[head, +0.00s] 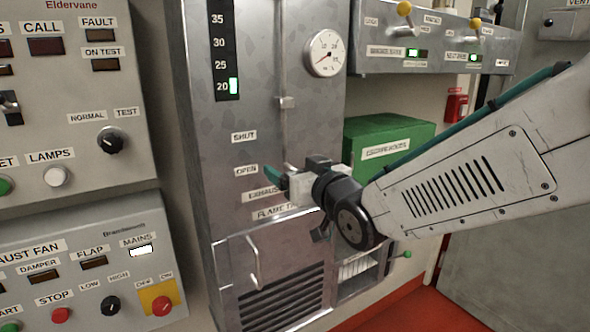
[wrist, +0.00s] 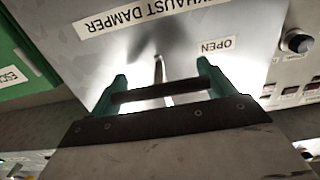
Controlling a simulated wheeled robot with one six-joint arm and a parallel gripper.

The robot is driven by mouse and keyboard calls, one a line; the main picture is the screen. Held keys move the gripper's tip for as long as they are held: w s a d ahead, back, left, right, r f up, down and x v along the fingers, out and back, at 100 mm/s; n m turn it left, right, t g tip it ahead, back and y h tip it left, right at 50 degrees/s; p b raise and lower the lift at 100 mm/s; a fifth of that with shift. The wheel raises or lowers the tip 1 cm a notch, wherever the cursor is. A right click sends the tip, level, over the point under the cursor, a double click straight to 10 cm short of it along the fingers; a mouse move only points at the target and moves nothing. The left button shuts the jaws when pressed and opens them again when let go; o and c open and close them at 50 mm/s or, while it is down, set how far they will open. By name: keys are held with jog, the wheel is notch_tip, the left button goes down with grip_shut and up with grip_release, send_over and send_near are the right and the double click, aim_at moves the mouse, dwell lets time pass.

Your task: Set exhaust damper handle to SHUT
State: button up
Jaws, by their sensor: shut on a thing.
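My gripper (wrist: 162,88) is at the front of the grey metal cabinet, beside the OPEN label (head: 246,171). Its teal fingers are shut on the exhaust damper handle (wrist: 160,94), a dark bar across the gap between them in the wrist view. A thin pale stem stands behind the bar, against the panel. In the head view my gripper and wrist hide the handle. The SHUT label (head: 244,136) is above the OPEN label. The EXHAUST DAMPER label (wrist: 140,20) shows upside down in the wrist view and is partly covered in the head view.
A green box (head: 388,140) is right of the cabinet, behind my arm. A louvred door (head: 270,265) with a pull handle is below. Control panels with knobs and lamps (head: 75,80) flank the left side. A gauge (head: 325,53) is above.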

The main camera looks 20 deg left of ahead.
notch_tip(320, 180, up, 8)
jog(key=shift+f, duration=0.2)
jog(key=o, duration=1.3)
jog(key=shift+f, duration=0.1)
jog(key=shift+d, duration=0.1)
jog(key=shift+s+d, duration=0.3)
jog(key=v, duration=0.6)
jog(key=shift+s+d, duration=0.25)
jog(key=shift+d, duration=0.05)
